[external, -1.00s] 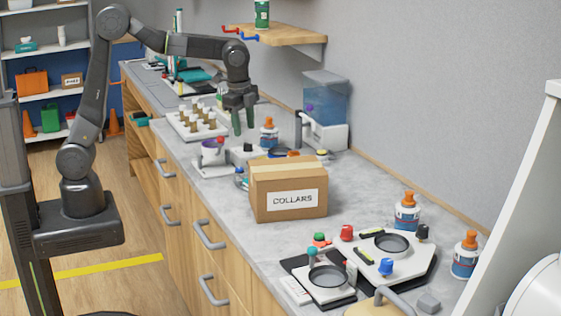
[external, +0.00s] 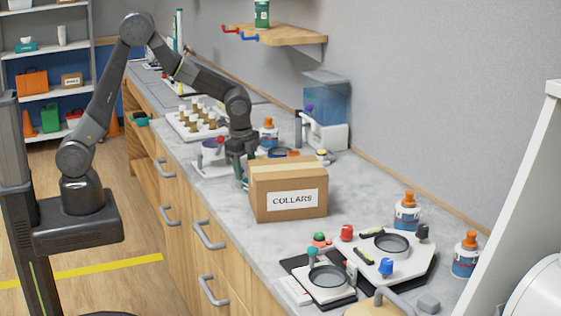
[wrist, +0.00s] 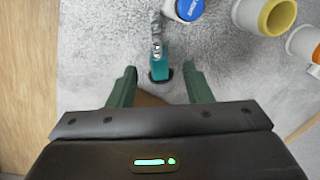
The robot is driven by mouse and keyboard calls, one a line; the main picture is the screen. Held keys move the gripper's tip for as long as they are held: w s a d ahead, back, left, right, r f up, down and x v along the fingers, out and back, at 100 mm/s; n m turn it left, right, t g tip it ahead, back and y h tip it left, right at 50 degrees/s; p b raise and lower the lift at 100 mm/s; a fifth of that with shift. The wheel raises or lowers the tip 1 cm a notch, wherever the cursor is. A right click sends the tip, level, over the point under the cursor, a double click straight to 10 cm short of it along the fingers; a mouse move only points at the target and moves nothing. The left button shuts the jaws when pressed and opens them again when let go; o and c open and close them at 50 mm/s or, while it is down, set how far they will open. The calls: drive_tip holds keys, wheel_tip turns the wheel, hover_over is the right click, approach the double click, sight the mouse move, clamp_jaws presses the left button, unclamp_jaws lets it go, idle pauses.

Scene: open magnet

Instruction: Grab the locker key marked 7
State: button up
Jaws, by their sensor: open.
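My gripper (external: 239,165) is low over the counter, just left of the COLLARS box (external: 290,192), which partly hides its fingers in the external view. In the wrist view my gripper (wrist: 161,78) is open, its two green fingers apart. Between the fingertips stands a small teal piece (wrist: 159,66) on a dark foot, with a grey metal strip rising from it toward the top of the picture. It may be the locker key, but no number 7 is readable. The fingers do not visibly touch it.
A blue-capped bottle (wrist: 188,9) and a yellow-rimmed cup (wrist: 277,14) are near the top of the wrist view. A tray of several brown-bodied vials (external: 197,122) lies farther back. The counter's wooden edge (wrist: 28,75) is to the left.

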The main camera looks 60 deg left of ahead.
sight(246, 179)
drive_tip(key=shift+w+a+f+p, duration=0.15)
drive_tip(key=shift+f+p, duration=0.3)
drive_tip(key=shift+f, duration=1.75)
clamp_jaws()
drive_tip(key=shift+r, duration=0.1)
